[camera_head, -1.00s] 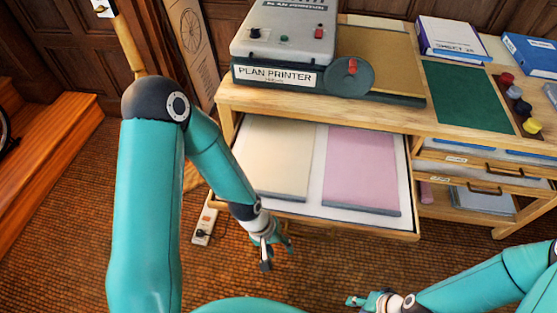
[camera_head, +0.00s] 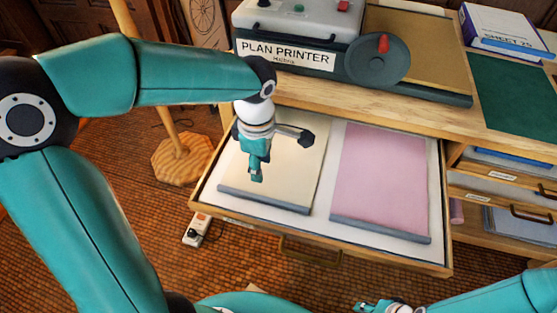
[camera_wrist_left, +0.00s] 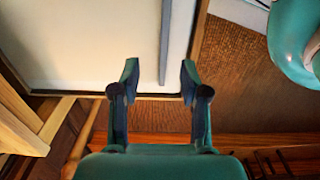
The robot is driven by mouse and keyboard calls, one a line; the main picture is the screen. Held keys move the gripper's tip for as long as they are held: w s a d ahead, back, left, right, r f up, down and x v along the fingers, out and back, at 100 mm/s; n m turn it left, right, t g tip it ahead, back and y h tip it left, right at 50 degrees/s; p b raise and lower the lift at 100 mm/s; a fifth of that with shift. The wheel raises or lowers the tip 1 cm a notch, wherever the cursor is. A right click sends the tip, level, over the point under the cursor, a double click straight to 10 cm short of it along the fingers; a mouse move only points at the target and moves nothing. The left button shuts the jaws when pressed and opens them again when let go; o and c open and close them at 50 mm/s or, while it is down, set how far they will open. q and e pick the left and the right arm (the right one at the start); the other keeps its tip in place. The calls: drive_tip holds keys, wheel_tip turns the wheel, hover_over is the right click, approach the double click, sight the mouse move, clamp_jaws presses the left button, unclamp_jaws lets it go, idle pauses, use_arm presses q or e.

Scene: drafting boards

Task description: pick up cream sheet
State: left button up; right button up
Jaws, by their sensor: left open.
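The cream sheet (camera_head: 290,172) lies flat in the left half of the open drawer (camera_head: 318,220), with a grey strip along its front edge. My left gripper (camera_head: 281,157) is above the sheet, open and empty, and hides part of it. In the left wrist view, the sheet (camera_wrist_left: 100,45) fills the upper left, and its grey strip (camera_wrist_left: 165,40) runs toward the gap between the open fingers (camera_wrist_left: 159,78). Contact with the sheet cannot be made out. My right gripper (camera_head: 378,304) is low at the bottom edge, partly in view.
A pink sheet (camera_head: 382,180) lies beside the cream one in the same drawer. The plan printer (camera_head: 300,45) stands on the wooden top behind the drawer. A green mat (camera_head: 515,95) and a box (camera_head: 510,28) are at the right. A power strip (camera_head: 196,229) lies on the floor.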

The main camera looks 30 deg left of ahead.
use_arm(q)
drive_tip(key=b, duration=0.1)
hover_over(262, 198)
drive_tip(key=f, duration=0.7)
drive_tip(key=shift+w+f, duration=0.3)
drive_tip(key=shift+w, duration=0.05)
drive_tip(key=f, duration=0.1)
drive_tip(key=f+b, duration=0.1)
drive_tip(key=f, duration=0.3)
drive_tip(key=shift+s, duration=0.35)
clamp_jaws()
